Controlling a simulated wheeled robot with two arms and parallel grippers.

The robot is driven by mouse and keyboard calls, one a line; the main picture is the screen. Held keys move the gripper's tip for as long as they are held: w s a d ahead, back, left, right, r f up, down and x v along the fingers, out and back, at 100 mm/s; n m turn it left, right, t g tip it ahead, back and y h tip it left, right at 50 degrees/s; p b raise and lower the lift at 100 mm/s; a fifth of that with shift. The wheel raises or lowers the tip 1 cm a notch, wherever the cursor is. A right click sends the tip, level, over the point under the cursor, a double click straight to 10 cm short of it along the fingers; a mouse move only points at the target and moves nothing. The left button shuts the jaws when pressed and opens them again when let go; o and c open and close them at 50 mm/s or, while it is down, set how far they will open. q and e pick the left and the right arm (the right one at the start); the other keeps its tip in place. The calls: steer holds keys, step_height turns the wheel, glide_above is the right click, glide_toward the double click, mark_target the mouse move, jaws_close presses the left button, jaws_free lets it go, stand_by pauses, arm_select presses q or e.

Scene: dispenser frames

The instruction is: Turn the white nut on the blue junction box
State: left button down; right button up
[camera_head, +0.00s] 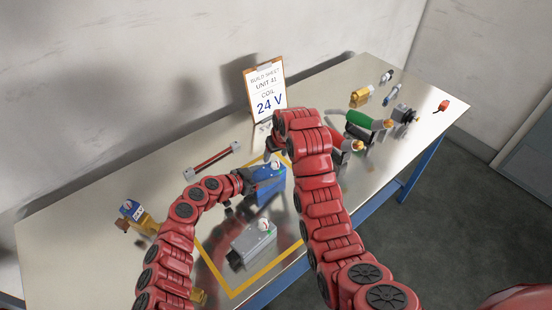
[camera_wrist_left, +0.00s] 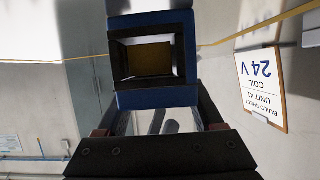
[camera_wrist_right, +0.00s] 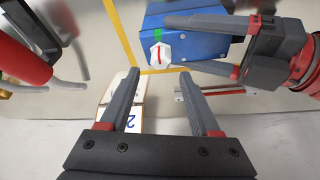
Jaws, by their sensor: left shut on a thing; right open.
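The blue junction box (camera_head: 268,190) is near the middle of the table in the head view. Its white nut (camera_wrist_right: 160,54) bears a red line and sits beside a green mark on the box in the right wrist view. My left gripper (camera_head: 246,182) is shut on the box from the left; its fingers lie along the box in the right wrist view. The box's open end (camera_wrist_left: 150,60) fills the top of the left wrist view. My right gripper (camera_wrist_right: 162,90) is open and empty, with the nut ahead of its fingertips, apart from them. In the head view the right arm partly hides it.
A grey box (camera_head: 255,243) with a white knob stands in front, inside the yellow outline. A build sheet reading 24 V (camera_head: 266,92) stands behind. A yellow-and-blue part (camera_head: 138,213) is at left; several parts stand at right.

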mark_target(276, 162)
step_height(276, 162, up, 8)
steer(key=shift+f, duration=0.25)
stand_by(0.5)
arm_select(q)
jaws_free()
